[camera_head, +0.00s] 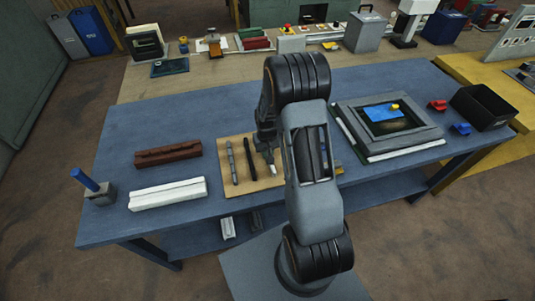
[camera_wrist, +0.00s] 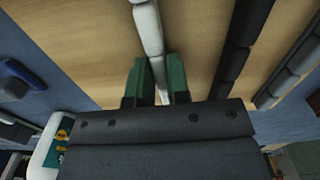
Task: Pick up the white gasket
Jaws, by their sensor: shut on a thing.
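The white gasket (camera_wrist: 148,27) is a pale segmented strip over the tan board in the wrist view. It runs between the two green fingertips of my gripper (camera_wrist: 159,78), which is shut on it. In the head view my gripper (camera_head: 268,152) is low over the right part of the tan board (camera_head: 237,193). Only a small white end of the gasket (camera_head: 272,169) shows there; my arm hides the rest. I cannot tell whether the gasket touches the board. A black strip (camera_head: 249,158) and a grey strip (camera_head: 231,162) lie on the board to the left.
A grey frame (camera_head: 350,146) with a blue piece inside sits on the blue table, right of my arm. A black bin (camera_head: 484,112) and small red and blue clips stand farther right. A brown block (camera_head: 168,153) and a white block (camera_head: 168,195) lie left.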

